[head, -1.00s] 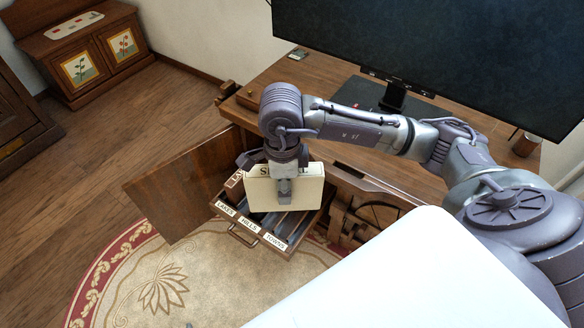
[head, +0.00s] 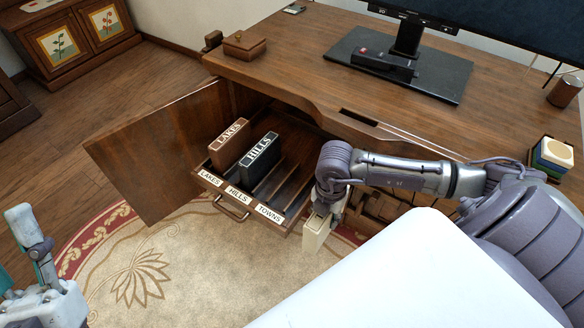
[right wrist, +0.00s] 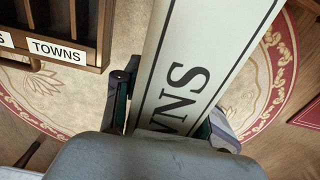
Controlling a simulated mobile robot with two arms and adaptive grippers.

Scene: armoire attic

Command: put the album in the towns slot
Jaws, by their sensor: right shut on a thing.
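A cream album (head: 316,233) is in my right gripper (head: 325,211), just right of the open drawer and apart from it. The right wrist view shows its spine with the letters "WNS" (right wrist: 185,92) between the fingers of my right gripper (right wrist: 170,112). The drawer has labels LAKES, HILLS and TOWNS (head: 269,214). The towns slot (head: 284,193) behind the right label is empty. A brown LAKES album (head: 229,143) and a black HILLS album (head: 259,160) stand upright in their slots. My left gripper (head: 25,245) is at the lower left with fingers apart, partly cut off.
An open wooden door (head: 155,155) stands left of the drawer. The desk top (head: 290,60) overhangs the drawer's back. The rug (head: 150,265) in front is clear.

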